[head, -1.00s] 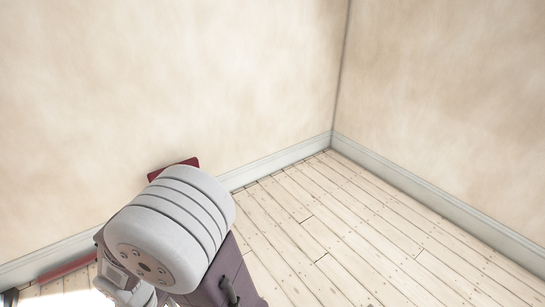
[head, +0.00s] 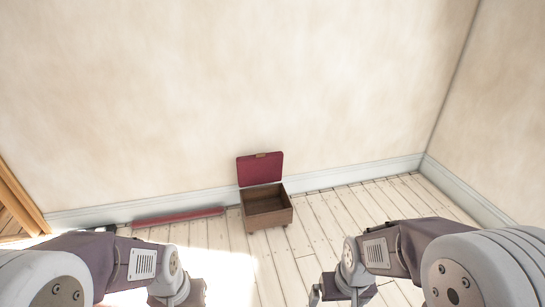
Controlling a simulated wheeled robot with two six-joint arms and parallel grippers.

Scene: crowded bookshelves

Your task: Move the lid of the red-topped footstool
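The footstool (head: 281,217) is a small brown wooden box on short legs, standing on the floor near the wall. Its red lid (head: 260,171) is open, raised about upright at the back edge, and the inside of the box shows and looks empty. My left gripper (head: 188,293) is at the bottom edge, left of the footstool and apart from it. My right gripper (head: 338,292) is at the bottom edge, to its right and also apart. The fingers of both are partly cut off or hidden, so their opening does not show.
A long red object (head: 180,217) lies along the wall left of the footstool. A wooden frame or furniture edge (head: 20,200) stands at the far left. The plank floor (head: 330,215) right of the footstool is clear up to the room corner.

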